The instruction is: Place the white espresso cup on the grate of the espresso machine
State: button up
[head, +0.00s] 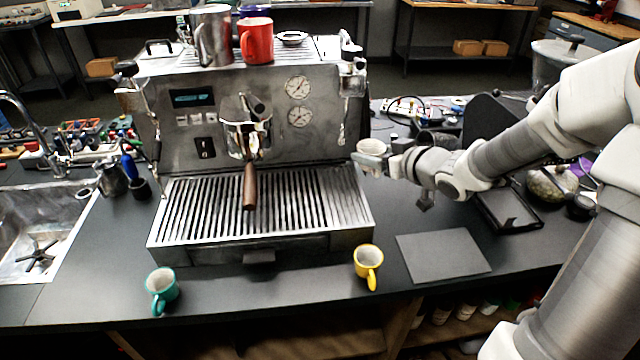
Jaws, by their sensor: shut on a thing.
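The white espresso cup (371,152) is at the right side of the espresso machine, held at the end of my arm. My gripper (380,165) is shut on it; the fingers are small and partly hidden by the cup. The cup looks upright, just right of the machine's front right edge; its exact height is hard to tell. The espresso machine (190,150) stands mid-counter. Its slatted grate (310,205) is bare, with the brown portafilter handle (250,187) sticking out over its middle.
A teal cup (161,288) and a yellow cup (368,262) stand in front of the machine. A grey mat (443,254) lies to the right. A red mug (257,40) and a metal pitcher (212,35) stand on top of the machine. A sink (45,235) is at left.

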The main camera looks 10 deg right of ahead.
jog(key=b, duration=0.3)
send_over(341, 187)
notch_tip(341, 187, down, 4)
jog(key=shift+s+f, duration=0.15)
jog(key=shift+f, duration=0.05)
jog(key=shift+f+b, duration=0.55)
jog(key=shift+f, duration=1.4)
jog(key=shift+f, duration=0.25)
jog(key=o, duration=1.4)
jog(key=shift+o, duration=0.2)
jog(key=shift+r, duration=0.2)
jog(key=shift+s+d+r, duration=0.15)
jog(key=shift+s+r, duration=0.05)
jog(key=p+v, duration=0.3)
jog(key=v, duration=0.8)
jog(key=shift+s, duration=0.15)
